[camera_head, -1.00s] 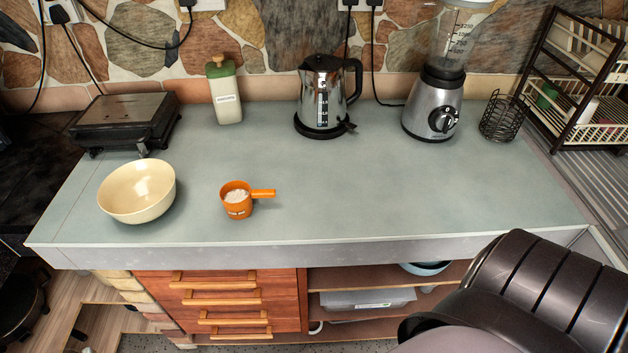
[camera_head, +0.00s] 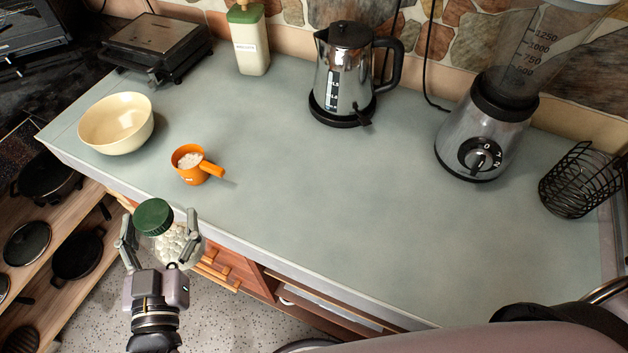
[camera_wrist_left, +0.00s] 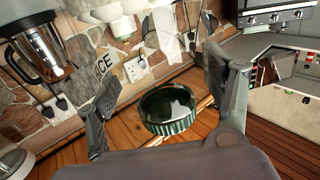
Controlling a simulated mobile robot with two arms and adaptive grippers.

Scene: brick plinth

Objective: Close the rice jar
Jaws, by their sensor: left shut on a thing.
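The rice jar (camera_head: 176,245) is clear, with white contents, and hangs off the front edge of the counter at lower left in the head view. Its green lid (camera_head: 153,217) is at its upper end; I cannot tell whether it is seated fully. My left gripper (camera_head: 160,230) is shut on the jar, one finger on each side. In the left wrist view, the ribbed green lid (camera_wrist_left: 168,109) shows between the fingers, and black lettering (camera_wrist_left: 105,66) shows beside the left finger. My right gripper is not in view.
An orange measuring cup (camera_head: 190,168) with white contents and a cream bowl (camera_head: 117,130) stand on the left of the counter (camera_head: 300,190). A tall green-capped container (camera_head: 250,50), kettle (camera_head: 343,80), blender (camera_head: 480,140) and wire basket (camera_head: 580,183) stand along the back. The counter's middle is clear.

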